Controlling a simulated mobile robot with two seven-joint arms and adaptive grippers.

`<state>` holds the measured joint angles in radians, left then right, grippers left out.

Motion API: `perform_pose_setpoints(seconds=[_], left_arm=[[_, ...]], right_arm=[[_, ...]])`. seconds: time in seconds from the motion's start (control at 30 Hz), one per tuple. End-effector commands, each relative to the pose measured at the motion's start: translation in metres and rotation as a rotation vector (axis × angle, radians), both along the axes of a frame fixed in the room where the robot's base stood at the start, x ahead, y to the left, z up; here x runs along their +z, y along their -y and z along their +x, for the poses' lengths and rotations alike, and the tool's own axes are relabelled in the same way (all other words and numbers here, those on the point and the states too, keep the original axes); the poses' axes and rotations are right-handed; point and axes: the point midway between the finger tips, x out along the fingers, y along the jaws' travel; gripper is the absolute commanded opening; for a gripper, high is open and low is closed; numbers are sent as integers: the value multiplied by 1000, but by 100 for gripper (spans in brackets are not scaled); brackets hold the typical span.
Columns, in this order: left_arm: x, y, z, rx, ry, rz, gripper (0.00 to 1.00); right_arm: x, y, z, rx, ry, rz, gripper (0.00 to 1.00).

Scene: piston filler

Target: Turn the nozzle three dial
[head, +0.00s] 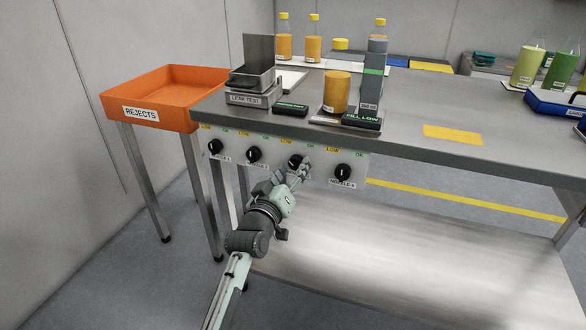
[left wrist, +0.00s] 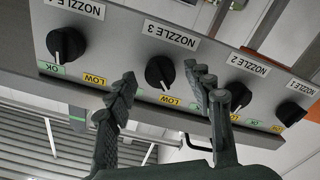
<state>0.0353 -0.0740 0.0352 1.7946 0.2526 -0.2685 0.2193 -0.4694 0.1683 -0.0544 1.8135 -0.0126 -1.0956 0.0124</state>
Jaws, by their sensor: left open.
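The nozzle three dial (head: 295,161) is a round black knob on the white panel under the table's front edge, partly covered by my left gripper in the head view. In the left wrist view, which is upside down, the nozzle three dial (left wrist: 160,72) has a white pointer line aimed toward its yellow LOW label (left wrist: 170,100). Its green OK label is beside that. My left gripper (left wrist: 161,80) is open, with one finger at each side of the dial. Contact with the knob cannot be told. The left gripper (head: 304,170) also shows in the head view. My right gripper is not in view.
The nozzle four dial (head: 343,173) and nozzle two dial (head: 254,155) flank it closely; nozzle one dial (head: 215,147) is farther left. The metal table (head: 420,150) overhangs the panel. An orange rejects bin (head: 155,90) stands left. Floor space in front is open.

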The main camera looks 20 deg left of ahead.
Motion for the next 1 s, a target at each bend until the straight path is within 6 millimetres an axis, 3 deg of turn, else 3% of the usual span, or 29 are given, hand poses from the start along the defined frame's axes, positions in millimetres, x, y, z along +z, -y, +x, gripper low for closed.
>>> perform_pose_setpoints(seconds=[0.5, 0.7, 1.0], left_arm=[[-2, -3, -98, -1, -4, 0, 52], [-1, -4, -113, -1, -2, -1, 52], [0, -4, -114, -1, -1, -1, 52]], right_arm=[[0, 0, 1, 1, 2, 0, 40], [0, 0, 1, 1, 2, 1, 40], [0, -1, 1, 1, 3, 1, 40]])
